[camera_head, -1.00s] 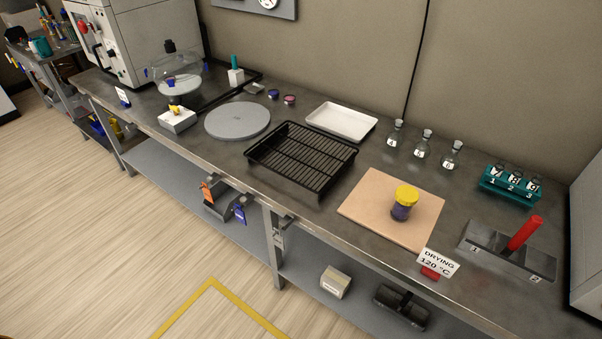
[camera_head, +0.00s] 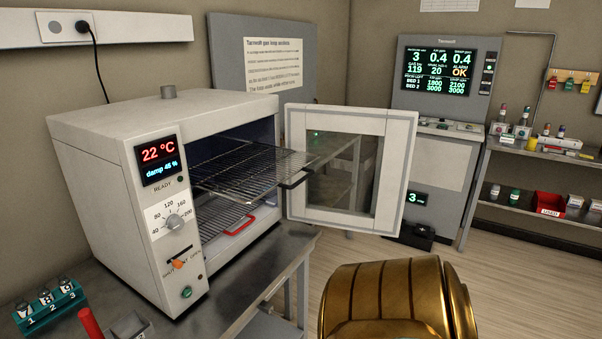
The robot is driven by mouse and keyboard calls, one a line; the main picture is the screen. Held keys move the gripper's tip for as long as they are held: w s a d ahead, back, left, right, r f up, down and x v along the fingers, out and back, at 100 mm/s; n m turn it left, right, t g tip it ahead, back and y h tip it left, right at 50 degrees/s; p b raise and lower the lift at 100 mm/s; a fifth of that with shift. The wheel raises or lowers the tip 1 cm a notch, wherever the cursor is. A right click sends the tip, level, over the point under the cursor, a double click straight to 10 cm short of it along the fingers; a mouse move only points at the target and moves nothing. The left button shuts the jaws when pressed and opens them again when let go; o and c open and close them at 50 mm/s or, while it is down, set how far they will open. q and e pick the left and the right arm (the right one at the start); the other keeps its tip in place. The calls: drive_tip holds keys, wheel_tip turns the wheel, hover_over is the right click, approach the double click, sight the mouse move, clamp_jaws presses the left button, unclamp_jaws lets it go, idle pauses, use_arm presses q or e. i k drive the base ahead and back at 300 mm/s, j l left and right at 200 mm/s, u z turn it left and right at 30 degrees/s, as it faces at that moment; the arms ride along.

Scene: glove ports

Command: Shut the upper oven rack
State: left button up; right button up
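The oven (camera_head: 105,140) is a white box on the bench, with its windowed door (camera_head: 397,165) swung open to the right. The upper oven rack (camera_head: 252,172), a dark wire shelf, is slid partly out and sticks out past the oven's front opening. Its front edge with a dark handle (camera_head: 297,180) reaches close to the open door; I cannot tell whether they touch. The lower rack (camera_head: 215,212), with a red handle (camera_head: 240,226), sits further in. Neither gripper is in view. A gold rounded part of my own arm shows at the bottom right.
A display on the oven (camera_head: 158,160) reads 22 °C. A teal vial holder (camera_head: 48,308) and a red upright handle (camera_head: 90,323) stand at the bench's lower left. A grey console (camera_head: 440,155) and shelves (camera_head: 545,155) stand behind. Open floor lies right of the bench.

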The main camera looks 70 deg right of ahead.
sight(310, 171)
drive_tip(key=z, duration=2.3)
